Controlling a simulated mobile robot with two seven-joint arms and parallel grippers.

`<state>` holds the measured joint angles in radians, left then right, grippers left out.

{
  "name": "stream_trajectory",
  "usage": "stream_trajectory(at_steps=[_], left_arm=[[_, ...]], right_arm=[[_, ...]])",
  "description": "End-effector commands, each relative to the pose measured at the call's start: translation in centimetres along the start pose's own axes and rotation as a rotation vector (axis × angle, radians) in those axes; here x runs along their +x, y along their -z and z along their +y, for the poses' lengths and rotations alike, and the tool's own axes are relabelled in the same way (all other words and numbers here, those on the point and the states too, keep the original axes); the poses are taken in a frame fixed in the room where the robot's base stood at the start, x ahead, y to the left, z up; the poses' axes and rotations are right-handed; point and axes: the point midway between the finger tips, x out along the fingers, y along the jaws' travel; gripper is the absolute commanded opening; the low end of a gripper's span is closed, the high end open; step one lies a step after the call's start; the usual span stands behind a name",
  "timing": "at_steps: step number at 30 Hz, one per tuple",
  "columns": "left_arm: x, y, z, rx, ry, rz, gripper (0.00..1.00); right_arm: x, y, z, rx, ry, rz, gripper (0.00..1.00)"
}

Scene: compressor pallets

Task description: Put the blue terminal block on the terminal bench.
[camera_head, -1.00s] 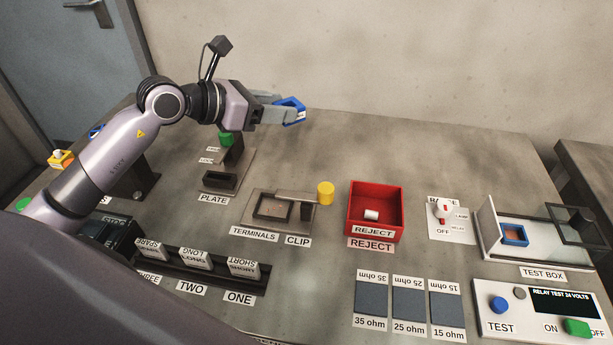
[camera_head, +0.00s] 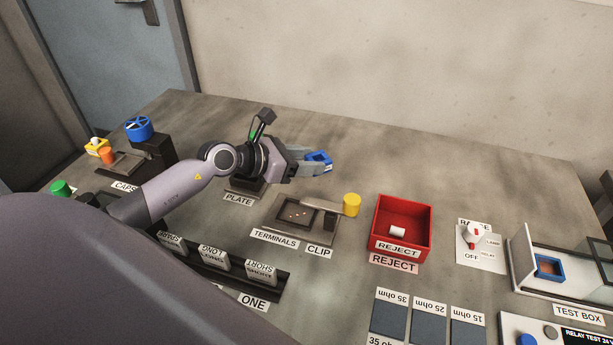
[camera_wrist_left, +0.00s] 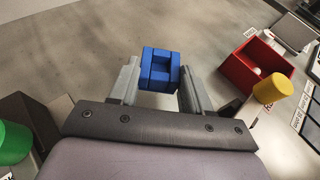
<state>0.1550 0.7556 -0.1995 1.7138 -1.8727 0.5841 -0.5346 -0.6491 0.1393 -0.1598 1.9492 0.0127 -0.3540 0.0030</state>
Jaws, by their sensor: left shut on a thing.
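My left gripper (camera_head: 318,168) is shut on the blue terminal block (camera_head: 318,158) and holds it in the air above the table, behind the terminal bench. In the left wrist view, the blue terminal block (camera_wrist_left: 160,70) sits between the two grey fingers. The terminal bench (camera_head: 297,214), a plate with a dark shallow recess, lies on the table above the TERMINALS label. A clip bar with a yellow knob (camera_head: 352,205) is at its right side. Small light bits show in the recess. My right gripper is not in view.
A red REJECT box (camera_head: 404,226) with a white piece inside stands right of the bench. The test box (camera_head: 548,268) is at the far right. A row of labelled holders (camera_head: 215,262) is in front. The table behind the bench is clear.

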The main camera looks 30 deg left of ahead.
Motion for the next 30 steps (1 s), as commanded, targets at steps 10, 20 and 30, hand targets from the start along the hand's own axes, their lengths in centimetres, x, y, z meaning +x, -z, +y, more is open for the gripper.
stream_trajectory(at_steps=[10,20,30], left_arm=[[1.7,4.0,0.0,-0.002,0.0,0.0,0.18],[1.7,4.2,0.0,0.0,0.0,0.0,0.18],[1.8,4.3,0.0,0.0,0.0,0.0,0.73]], right_arm=[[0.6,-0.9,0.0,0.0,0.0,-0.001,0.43],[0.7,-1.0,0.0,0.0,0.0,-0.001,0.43],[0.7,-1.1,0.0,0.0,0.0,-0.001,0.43]])
